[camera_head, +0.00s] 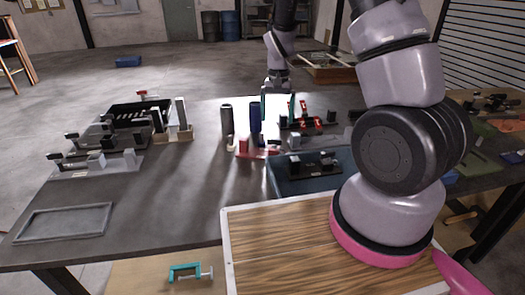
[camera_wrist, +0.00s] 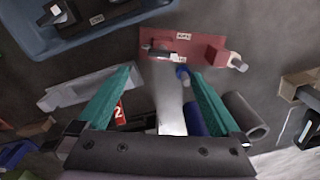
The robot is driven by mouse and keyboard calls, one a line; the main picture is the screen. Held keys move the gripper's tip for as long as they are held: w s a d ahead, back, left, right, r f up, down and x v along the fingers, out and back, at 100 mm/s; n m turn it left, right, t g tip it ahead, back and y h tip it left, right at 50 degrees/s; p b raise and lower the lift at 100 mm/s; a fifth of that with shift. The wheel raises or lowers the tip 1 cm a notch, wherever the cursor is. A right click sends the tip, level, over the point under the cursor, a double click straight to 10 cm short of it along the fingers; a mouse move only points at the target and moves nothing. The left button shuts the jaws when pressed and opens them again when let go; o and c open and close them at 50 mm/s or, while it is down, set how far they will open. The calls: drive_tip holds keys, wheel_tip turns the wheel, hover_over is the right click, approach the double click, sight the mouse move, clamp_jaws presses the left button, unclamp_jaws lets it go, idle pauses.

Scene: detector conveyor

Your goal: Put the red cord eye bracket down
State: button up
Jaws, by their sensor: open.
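My gripper (camera_head: 277,106) is open, with two teal fingers pointing down over the middle of the table. In the wrist view, nothing is held between the fingertips (camera_wrist: 162,74). The red bracket (camera_wrist: 190,47) has a flat labelled plate, a raised red block and a pale pin at one end. It lies on the grey table just beyond the fingertips, apart from them. In the head view, the red bracket (camera_head: 245,153) appears low on the table in front of the cylinders. Its cord eye is too small to tell.
A blue cylinder (camera_head: 256,118) and a dark cylinder (camera_head: 227,120) stand beside my gripper. A blue tray (camera_head: 287,187) with a black part is in front. A rack of parts (camera_head: 178,134) and an empty grey tray (camera_head: 62,223) are at left. The table between is mostly clear.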

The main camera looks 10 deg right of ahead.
hover_over(274, 144)
drive_tip(key=d, duration=0.1)
drive_tip(key=f, duration=0.5)
drive_tip(key=shift+w+f, duration=0.25)
drive_tip(key=shift+f, duration=0.15)
drive_tip(key=f, duration=0.5)
drive_tip(key=shift+a+f, duration=0.35)
clamp_jaws()
